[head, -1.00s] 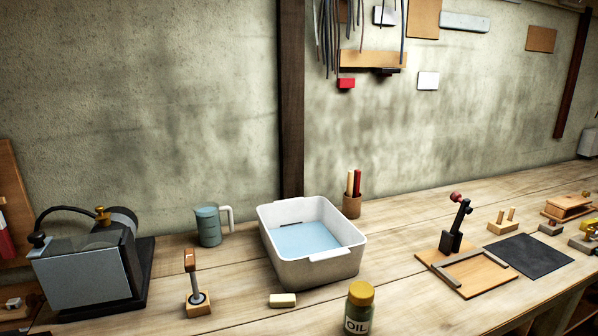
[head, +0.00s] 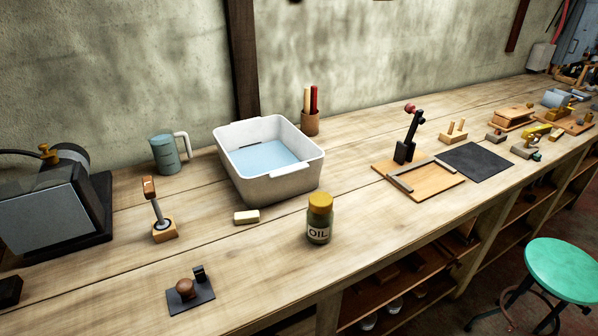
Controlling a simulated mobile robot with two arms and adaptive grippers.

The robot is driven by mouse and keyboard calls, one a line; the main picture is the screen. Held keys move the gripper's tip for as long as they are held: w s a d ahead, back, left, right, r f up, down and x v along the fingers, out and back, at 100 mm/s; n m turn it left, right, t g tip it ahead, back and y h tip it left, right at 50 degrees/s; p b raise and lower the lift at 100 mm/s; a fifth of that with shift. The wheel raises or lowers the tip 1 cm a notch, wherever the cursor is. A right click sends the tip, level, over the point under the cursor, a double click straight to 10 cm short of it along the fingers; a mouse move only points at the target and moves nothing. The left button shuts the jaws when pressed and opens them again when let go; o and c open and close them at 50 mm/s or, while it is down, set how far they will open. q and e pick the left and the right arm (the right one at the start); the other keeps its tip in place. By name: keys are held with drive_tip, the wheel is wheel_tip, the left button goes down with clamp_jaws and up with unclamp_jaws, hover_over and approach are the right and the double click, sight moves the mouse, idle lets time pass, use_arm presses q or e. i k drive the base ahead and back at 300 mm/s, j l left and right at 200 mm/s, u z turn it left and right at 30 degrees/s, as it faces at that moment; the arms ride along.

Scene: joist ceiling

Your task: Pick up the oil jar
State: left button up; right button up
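The oil jar (head: 319,222) stands upright on the wooden workbench (head: 245,275), near its front edge. It is a dark greenish glass jar with a yellow lid and a white label reading OIL. Nothing touches it. Neither of my grippers is in the head view.
A white basin of water (head: 268,185) stands behind the jar, with a small pale block (head: 246,217) to the left. A dark plate with a brown knob (head: 190,291) lies front left. A clamp board (head: 418,182) is to the right. A green stool (head: 562,270) stands on the floor.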

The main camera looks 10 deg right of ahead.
sight(319, 227)
drive_tip(key=l+z, duration=0.4)
drive_tip(key=l, duration=1.25)
